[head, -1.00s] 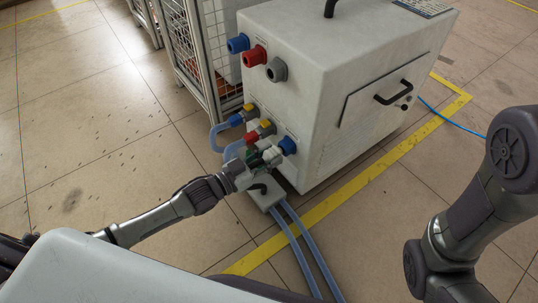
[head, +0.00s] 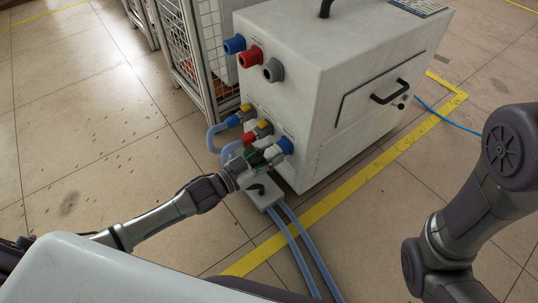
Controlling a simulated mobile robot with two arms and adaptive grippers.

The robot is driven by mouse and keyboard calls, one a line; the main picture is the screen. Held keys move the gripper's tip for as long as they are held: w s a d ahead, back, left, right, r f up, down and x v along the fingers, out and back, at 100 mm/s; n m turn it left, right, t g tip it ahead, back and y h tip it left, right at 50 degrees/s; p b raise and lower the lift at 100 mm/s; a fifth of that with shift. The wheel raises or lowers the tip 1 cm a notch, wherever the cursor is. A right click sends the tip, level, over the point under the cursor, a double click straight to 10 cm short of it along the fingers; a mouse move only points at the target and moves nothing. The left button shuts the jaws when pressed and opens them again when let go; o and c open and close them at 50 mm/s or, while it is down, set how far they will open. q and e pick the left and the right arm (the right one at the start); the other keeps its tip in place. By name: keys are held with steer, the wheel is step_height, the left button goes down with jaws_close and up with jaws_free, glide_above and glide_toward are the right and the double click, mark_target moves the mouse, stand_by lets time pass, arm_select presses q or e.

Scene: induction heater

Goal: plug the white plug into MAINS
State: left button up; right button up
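The grey heater box (head: 345,85) stands in the upper middle with coloured sockets on its left face. A blue socket (head: 286,146) sits at the lower right of that face; its label is too small to read. A small white piece, apparently the white plug (head: 273,153), is against or just in front of this socket; I cannot tell how deep it sits. My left gripper (head: 260,159) reaches in from the left and appears shut on the white plug. Its fingers partly hide the plug. My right arm shows at the right edge, but its gripper is out of view.
Blue, red and grey sockets (head: 250,57) line the upper row. A mesh cage (head: 185,55) stands behind. Floor at left is clear.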

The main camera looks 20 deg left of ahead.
arm_select(q)
steer(key=o, duration=0.5)
steer(key=v, duration=1.2)
